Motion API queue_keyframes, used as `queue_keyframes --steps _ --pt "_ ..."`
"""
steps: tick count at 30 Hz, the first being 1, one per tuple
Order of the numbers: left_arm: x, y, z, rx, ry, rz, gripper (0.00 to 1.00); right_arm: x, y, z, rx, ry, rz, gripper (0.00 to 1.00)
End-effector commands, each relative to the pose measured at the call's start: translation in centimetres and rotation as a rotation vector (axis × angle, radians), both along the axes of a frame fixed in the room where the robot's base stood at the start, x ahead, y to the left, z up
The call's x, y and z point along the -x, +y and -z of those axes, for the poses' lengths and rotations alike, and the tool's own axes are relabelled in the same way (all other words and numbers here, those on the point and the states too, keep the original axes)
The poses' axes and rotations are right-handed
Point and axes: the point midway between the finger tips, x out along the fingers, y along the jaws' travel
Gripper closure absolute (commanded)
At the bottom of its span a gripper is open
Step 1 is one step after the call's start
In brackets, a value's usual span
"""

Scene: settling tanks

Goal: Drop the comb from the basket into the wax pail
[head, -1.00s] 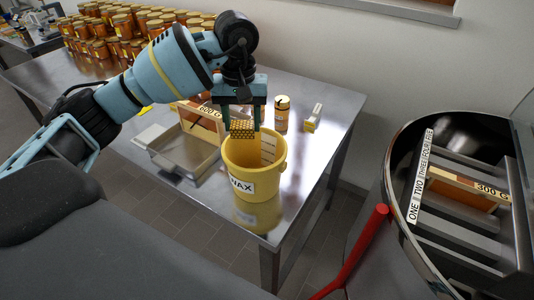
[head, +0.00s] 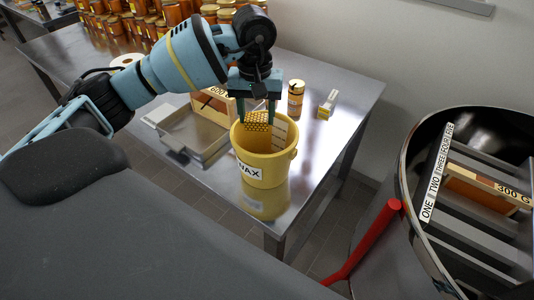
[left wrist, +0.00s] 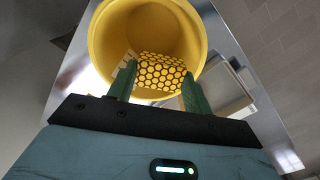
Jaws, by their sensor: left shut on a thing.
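The yellow wax pail (head: 272,170), with a WAX label, stands upright on the steel table. My left gripper (head: 257,120) points down over its mouth, its fingers shut on the yellow honeycomb piece (head: 257,119). The comb is at about rim level, partly within the mouth outline. In the left wrist view, the comb (left wrist: 161,72) sits between the green fingers, with the pail's open inside (left wrist: 140,25) beyond it. Whether the comb touches the pail wall is unclear. A shallow metal tray (head: 212,152), possibly the basket, lies left of the pail. My right gripper is out of view.
A wooden frame (head: 228,107) with a weight label stands behind the tray. A jar (head: 296,97) and small box (head: 328,103) stand behind the pail. Several honey jars fill the table's back left. A round extractor drum (head: 408,170) with a red handle (head: 362,245) is at right.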

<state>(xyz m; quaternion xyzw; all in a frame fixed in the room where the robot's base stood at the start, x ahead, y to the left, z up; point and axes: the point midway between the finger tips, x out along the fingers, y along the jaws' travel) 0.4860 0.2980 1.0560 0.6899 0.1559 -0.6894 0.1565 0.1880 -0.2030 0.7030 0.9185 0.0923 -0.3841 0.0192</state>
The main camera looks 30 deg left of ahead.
Motion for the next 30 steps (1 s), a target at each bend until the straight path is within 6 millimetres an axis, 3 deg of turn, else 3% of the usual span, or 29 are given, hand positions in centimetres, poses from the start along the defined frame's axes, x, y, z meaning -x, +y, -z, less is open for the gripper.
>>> queue_keyframes --steps 4,14,15,20,30 --pt "0.05 0.01 1.64 -0.001 0.005 0.001 0.72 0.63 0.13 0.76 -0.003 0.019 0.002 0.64" --pt "0.03 0.01 1.78 0.000 -0.001 0.000 0.72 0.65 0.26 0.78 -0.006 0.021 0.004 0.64" --pt "0.03 0.01 1.78 0.000 -0.001 0.000 0.46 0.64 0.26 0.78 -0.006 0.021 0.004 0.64" --pt "0.03 0.01 1.78 0.000 -0.001 0.000 0.25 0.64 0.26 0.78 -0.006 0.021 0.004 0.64" --pt "0.00 0.01 1.46 0.000 -0.001 0.000 0.24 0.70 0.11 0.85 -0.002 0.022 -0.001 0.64"
